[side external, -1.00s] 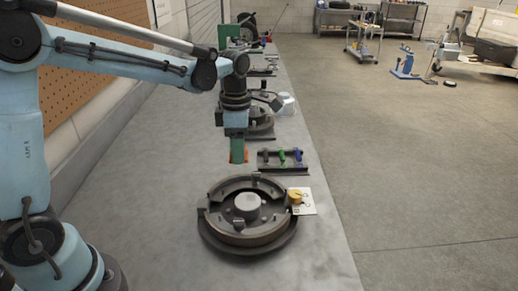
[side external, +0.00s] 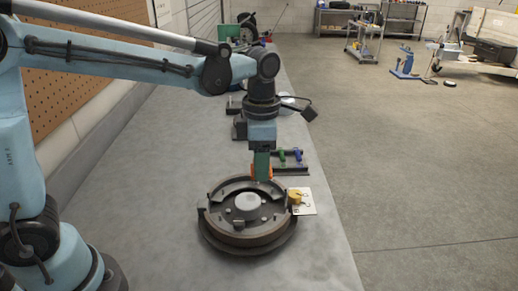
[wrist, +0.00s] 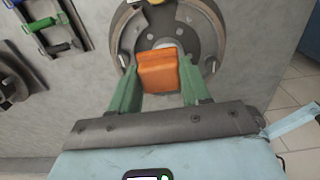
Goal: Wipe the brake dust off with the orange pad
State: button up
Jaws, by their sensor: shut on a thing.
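My gripper (wrist: 158,88) is shut on the orange pad (wrist: 158,68), which sits between its two green fingers in the wrist view. In the side view my gripper (side external: 262,166) points down at the far edge of the brake assembly (side external: 250,235), with a sliver of orange at its tip. The brake assembly is a dark round drum plate with curved shoes and a pale hub (side external: 247,202). It also shows behind the pad in the wrist view (wrist: 205,30). I cannot tell whether the pad touches it. No brake dust can be made out clearly.
A white card with a yellow round piece (side external: 296,197) lies at the assembly's right. A rack with green and blue handled tools (side external: 290,157) stands just behind my gripper. The grey bench (side external: 150,200) is clear on the left. Its right edge drops to the floor.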

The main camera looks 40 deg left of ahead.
aim_at(242, 198)
jog(key=shift+f, duration=3.1)
jog(key=shift+s+a+f, duration=0.1)
jog(key=shift+a+f, duration=0.05)
jog(key=shift+f, duration=0.15)
jog(key=shift+s+a+f, duration=0.15)
jog(key=shift+s+a, duration=1.2)
jog(key=w+d, duration=0.3)
jog(key=shift+r, duration=4.05)
